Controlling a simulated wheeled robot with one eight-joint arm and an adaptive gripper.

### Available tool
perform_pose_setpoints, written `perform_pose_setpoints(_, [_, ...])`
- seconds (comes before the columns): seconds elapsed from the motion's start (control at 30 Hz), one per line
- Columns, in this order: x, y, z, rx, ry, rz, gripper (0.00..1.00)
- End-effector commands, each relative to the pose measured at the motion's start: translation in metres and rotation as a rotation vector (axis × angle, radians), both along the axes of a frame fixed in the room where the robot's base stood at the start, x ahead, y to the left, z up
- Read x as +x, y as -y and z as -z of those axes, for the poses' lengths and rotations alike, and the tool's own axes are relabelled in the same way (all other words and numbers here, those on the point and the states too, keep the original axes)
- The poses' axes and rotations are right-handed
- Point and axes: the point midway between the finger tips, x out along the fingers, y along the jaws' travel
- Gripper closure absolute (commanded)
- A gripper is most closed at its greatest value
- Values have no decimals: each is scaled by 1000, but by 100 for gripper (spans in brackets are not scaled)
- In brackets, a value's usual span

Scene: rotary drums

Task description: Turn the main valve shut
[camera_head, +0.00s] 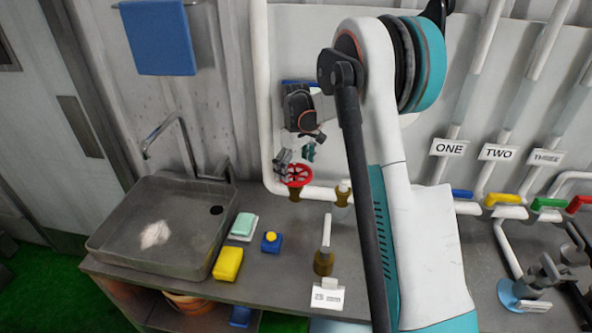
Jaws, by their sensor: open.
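A red handwheel valve (299,177) sits on a brass body on the white pipe at the back of the counter, right of the sink. I take it to be the main valve, though no label shows on it. My gripper (295,159) is just above and behind the wheel in the picture, open, with one dark finger at the wheel's left upper edge and a greenish finger to the right. I cannot tell whether either finger touches the wheel. The fingers partly cover the wheel's upper rim. My large white and teal arm link stands to the right.
A sink (160,225) is at left. A yellow sponge (228,264), a green bar (243,225) and a small blue block (271,243) lie on the counter. A brass fitting (323,262) stands behind a label. Coloured lever valves (503,199) line the right pipe.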

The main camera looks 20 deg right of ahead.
Motion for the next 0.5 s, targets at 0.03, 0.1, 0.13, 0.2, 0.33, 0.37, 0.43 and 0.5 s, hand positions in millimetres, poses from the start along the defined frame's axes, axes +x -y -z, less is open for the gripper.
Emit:
perform_pose_setpoints(0.03, [0,0,3,0,0,0,0])
perform_pose_setpoints(0.1, [0,0,5,0,0,0,0])
perform_pose_setpoints(0.13, [0,0,6,0,0,0,0])
perform_pose_setpoints(0.2, [0,0,6,0,0,0,0])
perform_pose_setpoints(0.33, [0,0,5,0,0,1,0])
perform_pose_setpoints(0.37, [0,0,5,0,0,1,5])
perform_pose_setpoints(0.43, [0,0,5,0,0,1,20])
perform_pose_setpoints(0.5, [0,0,5,0,0,1,36])
